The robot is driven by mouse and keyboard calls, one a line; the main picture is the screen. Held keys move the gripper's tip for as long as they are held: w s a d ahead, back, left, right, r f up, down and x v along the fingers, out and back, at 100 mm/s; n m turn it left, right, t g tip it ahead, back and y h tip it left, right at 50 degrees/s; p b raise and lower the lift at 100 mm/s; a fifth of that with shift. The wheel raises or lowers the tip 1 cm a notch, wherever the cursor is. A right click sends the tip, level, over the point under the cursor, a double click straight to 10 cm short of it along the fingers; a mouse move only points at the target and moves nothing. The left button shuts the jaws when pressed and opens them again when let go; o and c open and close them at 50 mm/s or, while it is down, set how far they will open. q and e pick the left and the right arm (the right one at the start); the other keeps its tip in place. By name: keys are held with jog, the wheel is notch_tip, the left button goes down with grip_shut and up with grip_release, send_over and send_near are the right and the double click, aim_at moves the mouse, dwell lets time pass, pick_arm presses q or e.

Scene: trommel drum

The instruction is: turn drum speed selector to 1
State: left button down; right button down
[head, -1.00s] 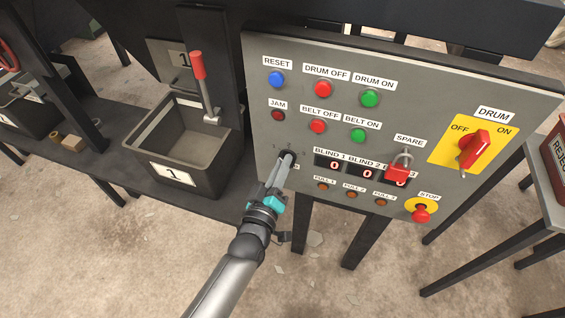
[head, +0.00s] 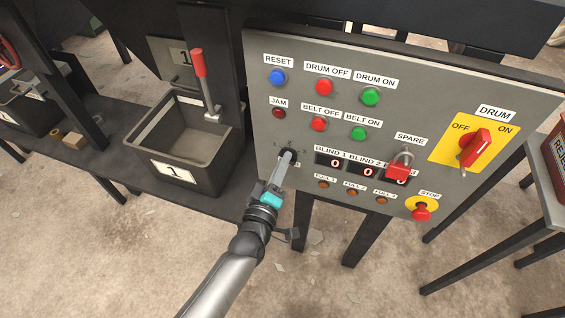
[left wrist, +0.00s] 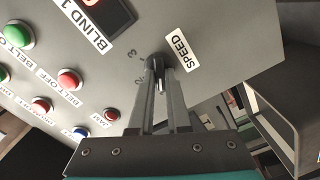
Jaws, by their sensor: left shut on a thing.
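The drum speed selector (left wrist: 157,62) is a small dark knob at the lower left of the grey control panel, beside a white SPEED label (left wrist: 174,52). In the left wrist view, the dial marks 3 and 2 show to its left; I cannot see the 1 there. My left gripper (head: 286,160) is shut on the knob, its two grey fingers on either side of it. The fingers (left wrist: 157,78) hide part of the knob. A small pale mark shows between them, but I cannot tell which number the selector points at. My right gripper is not in view.
The panel (head: 300,110) holds several buttons, digit displays, a red padlock (head: 398,168), a red STOP button (head: 421,213) and a red DRUM switch (head: 475,147). A dark bin (head: 205,185) and red-handled lever (head: 200,65) stand left of my arm.

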pick_arm(q)
jog(key=c, duration=0.9)
grip_release()
jog(key=p+v, duration=0.2)
jog(key=v, duration=1.3)
jog(key=shift+s+a+p, duration=0.1)
jog(key=shift+s+p, duration=0.05)
jog(key=shift+p, duration=0.2)
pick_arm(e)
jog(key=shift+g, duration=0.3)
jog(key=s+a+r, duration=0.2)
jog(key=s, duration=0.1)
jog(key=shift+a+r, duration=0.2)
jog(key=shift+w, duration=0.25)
